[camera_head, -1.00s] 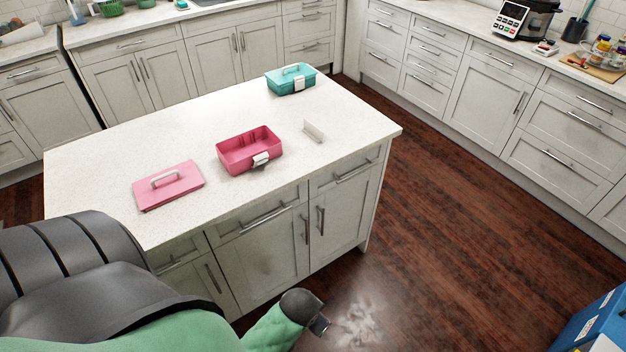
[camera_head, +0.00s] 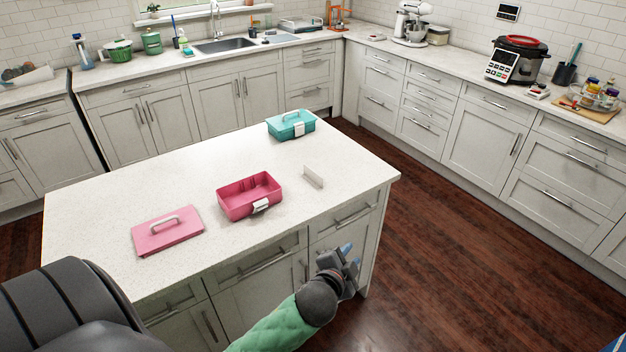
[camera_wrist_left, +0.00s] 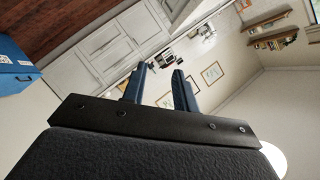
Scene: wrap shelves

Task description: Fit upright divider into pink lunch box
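The pink lunch box (camera_head: 232,207) stands open on the island top, with small slots on its inner back wall and a white latch at its front. The white divider (camera_head: 313,177) stands upright on the counter to the right of the box, apart from it. The pink lid (camera_head: 167,234) with a white handle lies flat to the left of the box. My left gripper (camera_head: 348,257) is in front of the island's near side, below and to the right of the divider, and apart from it. Its two blue fingers stand apart and empty in the left wrist view (camera_wrist_left: 159,74). My right gripper is not in view.
The white island top (camera_head: 110,195) is otherwise clear. Its front edge and drawer handles are close to my left gripper. Cabinets line the walls behind.

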